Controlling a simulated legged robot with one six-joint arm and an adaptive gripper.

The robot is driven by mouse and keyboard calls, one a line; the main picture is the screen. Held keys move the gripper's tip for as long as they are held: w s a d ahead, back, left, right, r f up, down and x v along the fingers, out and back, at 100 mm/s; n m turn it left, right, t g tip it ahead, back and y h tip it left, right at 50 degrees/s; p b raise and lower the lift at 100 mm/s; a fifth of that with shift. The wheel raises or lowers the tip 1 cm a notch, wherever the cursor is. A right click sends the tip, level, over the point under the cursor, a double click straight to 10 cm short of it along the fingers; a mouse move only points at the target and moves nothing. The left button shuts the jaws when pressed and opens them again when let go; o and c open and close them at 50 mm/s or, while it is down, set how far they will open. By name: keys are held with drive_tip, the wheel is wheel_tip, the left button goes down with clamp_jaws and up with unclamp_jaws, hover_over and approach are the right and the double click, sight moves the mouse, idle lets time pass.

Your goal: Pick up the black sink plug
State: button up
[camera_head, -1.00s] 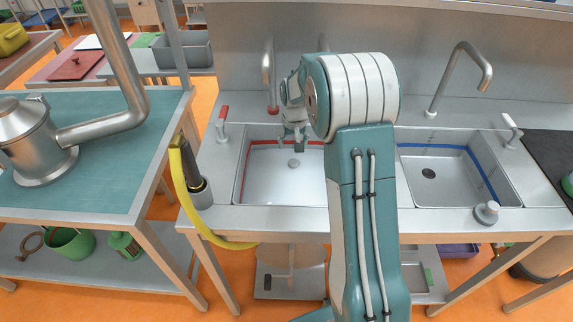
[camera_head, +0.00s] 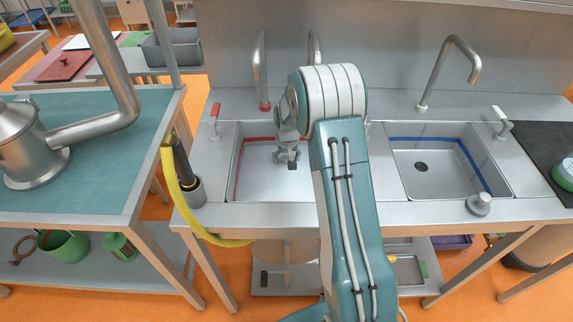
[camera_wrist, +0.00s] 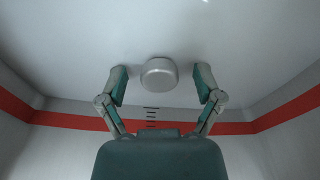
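A grey round plug (camera_wrist: 158,73) sits on the floor of the left sink (camera_head: 262,186), which has a red stripe. No plainly black plug shows; this one looks grey. My gripper (camera_wrist: 160,69) is open, with one finger on each side of the plug and gaps between. In the head view my gripper (camera_head: 287,160) is low inside the left sink and hides the plug. A second grey knob-topped plug (camera_head: 480,204) stands on the counter in front of the right sink (camera_head: 440,185), which has a blue stripe and a dark open drain.
Sink walls surround my gripper. Taps (camera_head: 261,75) stand behind the sinks. A red-handled lever (camera_head: 214,122) and a holder with a yellow hose (camera_head: 178,190) are at the left. A teal table (camera_head: 100,115) with a metal pot stands further left.

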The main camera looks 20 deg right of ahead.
sight(286, 157)
clamp_jaws()
drive_tip(key=shift+r, duration=0.1)
drive_tip(key=shift+r, duration=0.2)
wheel_tip(286, 157, up, 2)
drive_tip(key=shift+r, duration=0.25)
drive_tip(key=s+a+r, duration=0.1)
drive_tip(key=s+r, duration=0.9)
drive_tip(key=s, duration=0.4)
